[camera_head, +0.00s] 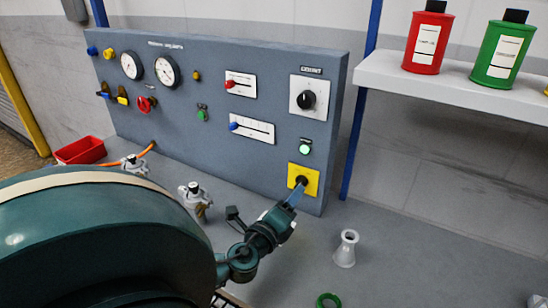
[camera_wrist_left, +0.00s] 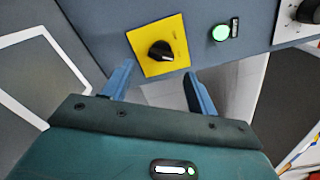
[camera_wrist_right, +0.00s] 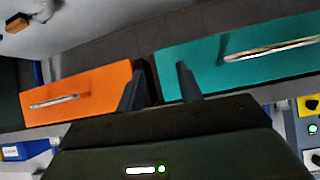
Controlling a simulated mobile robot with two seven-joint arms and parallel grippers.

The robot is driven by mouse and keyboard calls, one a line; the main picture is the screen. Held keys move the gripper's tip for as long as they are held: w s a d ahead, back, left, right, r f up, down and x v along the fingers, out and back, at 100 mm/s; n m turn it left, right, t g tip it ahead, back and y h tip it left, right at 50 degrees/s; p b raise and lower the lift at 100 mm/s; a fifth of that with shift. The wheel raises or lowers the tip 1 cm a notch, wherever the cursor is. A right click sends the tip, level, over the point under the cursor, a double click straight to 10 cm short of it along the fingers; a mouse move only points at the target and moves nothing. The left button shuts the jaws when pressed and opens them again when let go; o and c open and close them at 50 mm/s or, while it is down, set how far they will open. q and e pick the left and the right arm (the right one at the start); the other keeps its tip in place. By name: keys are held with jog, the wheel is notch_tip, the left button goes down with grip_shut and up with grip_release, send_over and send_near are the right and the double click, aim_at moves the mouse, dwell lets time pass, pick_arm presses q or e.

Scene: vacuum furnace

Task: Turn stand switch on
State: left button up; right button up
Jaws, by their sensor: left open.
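The switch is a black rotary knob (camera_wrist_left: 161,51) on a yellow square plate (camera_wrist_left: 145,62), low on the right end of the grey panel. In the head view the yellow plate (camera_head: 310,176) is partly covered by my left gripper (camera_head: 294,193). In the left wrist view my left gripper (camera_wrist_left: 158,72) is open, its two blue fingers pointing at the plate. The knob lies just beyond and between the fingertips, and I see no grip on it. My right gripper (camera_wrist_right: 160,72) shows only in the right wrist view, open and empty, facing drawers.
A pale green round button (camera_head: 305,148) sits above the yellow plate, and a black dial (camera_head: 306,100) above that. A clear flared glass (camera_head: 346,249) and green ring (camera_head: 328,300) stand on the bench. Bottles, one red (camera_head: 428,38), occupy the shelf at right.

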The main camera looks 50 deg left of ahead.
pick_arm(q)
jog(key=b+v, duration=0.1)
jog(key=v, duration=0.7)
jog(key=shift+s+b, duration=0.35)
jog(key=shift+s, duration=0.05)
pick_arm(e)
jog(key=shift+s+a+f, duration=0.1)
jog(key=shift+a+f, duration=0.15)
jog(key=shift+a, duration=0.3)
pick_arm(q)
jog(key=shift+r, duration=0.1)
pick_arm(e)
jog(key=shift+d, duration=0.15)
